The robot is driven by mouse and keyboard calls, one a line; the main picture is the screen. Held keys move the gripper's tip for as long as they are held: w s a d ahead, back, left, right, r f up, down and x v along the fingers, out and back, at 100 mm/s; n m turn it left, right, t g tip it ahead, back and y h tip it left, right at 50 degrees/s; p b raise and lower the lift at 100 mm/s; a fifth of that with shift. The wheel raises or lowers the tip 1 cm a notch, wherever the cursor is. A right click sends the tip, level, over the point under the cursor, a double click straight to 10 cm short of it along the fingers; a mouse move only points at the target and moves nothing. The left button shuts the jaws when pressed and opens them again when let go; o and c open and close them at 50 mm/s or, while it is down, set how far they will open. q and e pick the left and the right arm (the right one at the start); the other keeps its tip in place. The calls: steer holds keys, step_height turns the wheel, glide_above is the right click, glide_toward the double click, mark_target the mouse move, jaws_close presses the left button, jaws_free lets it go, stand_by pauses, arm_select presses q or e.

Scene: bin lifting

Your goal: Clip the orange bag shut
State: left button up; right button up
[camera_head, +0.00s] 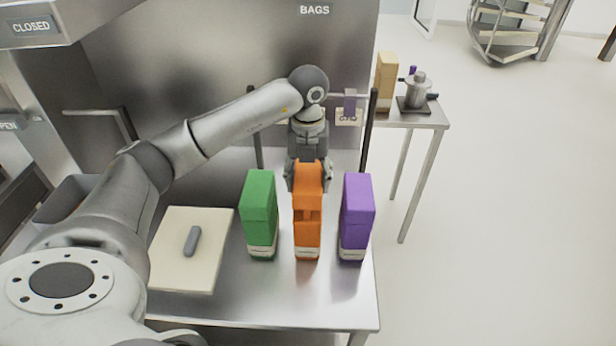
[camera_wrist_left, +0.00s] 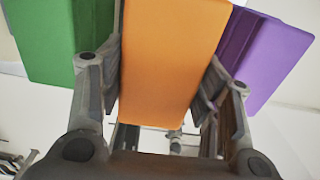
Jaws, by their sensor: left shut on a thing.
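The orange bag (camera_head: 308,225) stands upright on the steel table between a green bag (camera_head: 260,215) and a purple bag (camera_head: 356,215). My left gripper (camera_head: 308,178) reaches it from behind, at its upper part, with a finger on each side. In the left wrist view the orange bag (camera_wrist_left: 170,60) lies between the two fingers of the left gripper (camera_wrist_left: 165,100), which is shut on it. A grey clip-like piece (camera_head: 191,241) lies on a cream board (camera_head: 170,275) at the left. My right gripper is not seen.
The steel table (camera_head: 270,300) is clear in front of the bags. A dark post (camera_head: 369,130) stands behind the purple bag. A side table (camera_head: 425,118) at the back right holds a tan bag (camera_head: 386,82) and a metal pot (camera_head: 416,92).

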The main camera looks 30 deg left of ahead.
arm_select(q)
steer(key=shift+f+b, duration=0.5)
steer(key=shift+f, duration=0.25)
steer(key=shift+f+b, duration=0.8)
steer(key=shift+f, duration=0.35)
stand_by(0.7)
steer(key=o, duration=1.1)
steer(key=shift+o, duration=0.2)
steer(key=o, duration=0.3)
steer(key=shift+o, duration=0.2)
steer(key=shift+r, duration=0.15)
